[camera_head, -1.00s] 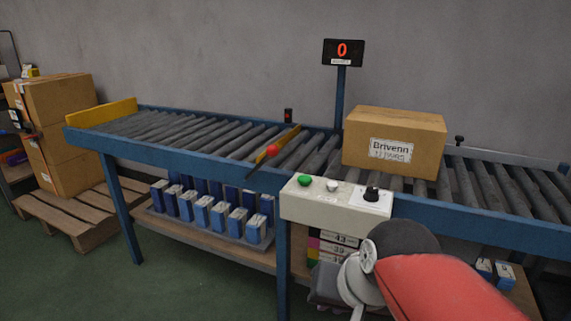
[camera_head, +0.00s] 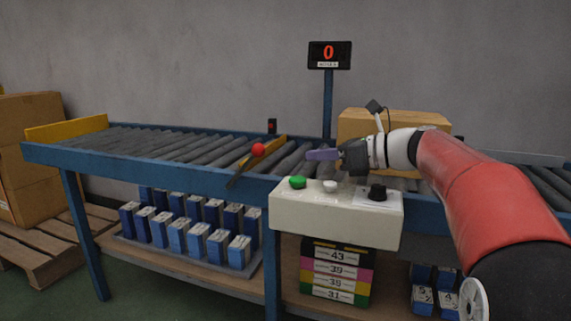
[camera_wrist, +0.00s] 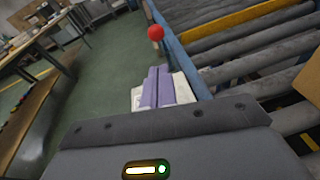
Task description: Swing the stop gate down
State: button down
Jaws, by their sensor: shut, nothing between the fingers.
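The stop gate (camera_head: 275,143) is a yellow bar across the rollers, with a dark lever ending at the front rail and a red ball knob (camera_head: 258,150). The red knob also shows in the wrist view (camera_wrist: 155,32), beyond my fingers and a little left of the yellow bar (camera_wrist: 240,22). My gripper (camera_head: 312,155) is shut and empty, above the control box and right of the knob, apart from it. Its purple fingers show together in the wrist view (camera_wrist: 158,88). A cardboard box (camera_head: 360,125) stands on the rollers behind my arm, partly hidden.
A control box (camera_head: 335,215) with a green button (camera_head: 298,182), a white button and a black dial hangs on the front rail below my gripper. A counter display (camera_head: 329,55) reads 0. The rollers left of the gate are clear.

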jog(key=b+x, duration=0.1)
jog(key=x, duration=0.9)
jog(key=shift+s+a+r, duration=0.1)
jog(key=shift+r, duration=0.05)
dwell(0.3)
